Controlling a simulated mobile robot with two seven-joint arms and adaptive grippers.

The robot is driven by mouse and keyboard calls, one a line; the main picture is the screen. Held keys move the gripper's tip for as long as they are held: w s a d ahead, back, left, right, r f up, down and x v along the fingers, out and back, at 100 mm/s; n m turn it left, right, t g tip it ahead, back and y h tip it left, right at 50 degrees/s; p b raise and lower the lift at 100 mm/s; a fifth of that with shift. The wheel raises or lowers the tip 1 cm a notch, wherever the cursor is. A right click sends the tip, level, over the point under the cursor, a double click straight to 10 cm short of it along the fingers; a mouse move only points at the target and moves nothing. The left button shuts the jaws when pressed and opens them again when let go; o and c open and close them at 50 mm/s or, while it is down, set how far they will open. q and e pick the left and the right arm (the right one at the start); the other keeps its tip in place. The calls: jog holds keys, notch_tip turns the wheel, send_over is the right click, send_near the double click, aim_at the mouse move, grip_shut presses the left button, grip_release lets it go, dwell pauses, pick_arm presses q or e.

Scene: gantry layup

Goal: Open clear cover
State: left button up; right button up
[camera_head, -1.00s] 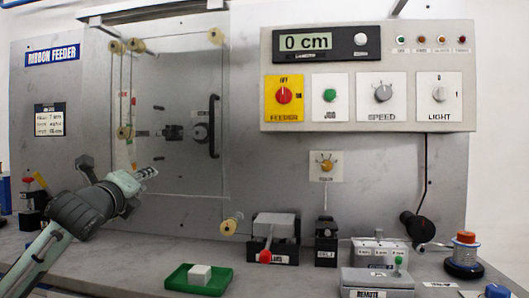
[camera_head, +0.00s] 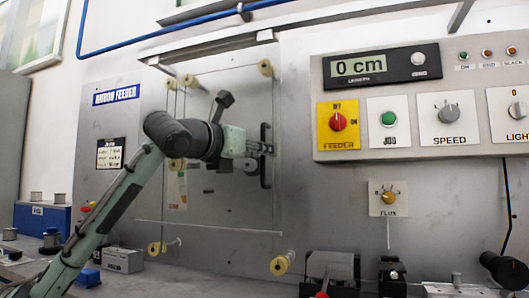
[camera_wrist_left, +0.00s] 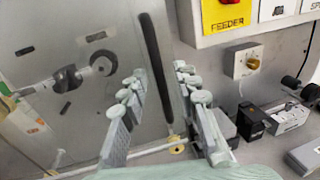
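The clear cover (camera_head: 228,208) is a transparent sheet lying across the front of the ribbon feeder panel, and it looks closed. Its upright black handle (camera_head: 265,180) is near its right edge, and it shows in the left wrist view too (camera_wrist_left: 156,62). My left gripper (camera_head: 268,149) is at the handle's middle in the head view, its arm crossing in front of the cover. In the left wrist view my left gripper (camera_wrist_left: 160,73) is open, with the handle seen between its fingers. I cannot tell whether they touch it. My right gripper is out of view.
A control box with a length display (camera_head: 368,66) and a yellow feeder switch (camera_head: 338,122) juts out right of the cover. Pale yellow rollers (camera_head: 281,264) surround the cover. A flux knob (camera_head: 389,197) is at lower right. Small devices stand on the bench below.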

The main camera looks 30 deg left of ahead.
pick_arm(q)
jog(key=shift+w, duration=0.9)
grip_shut()
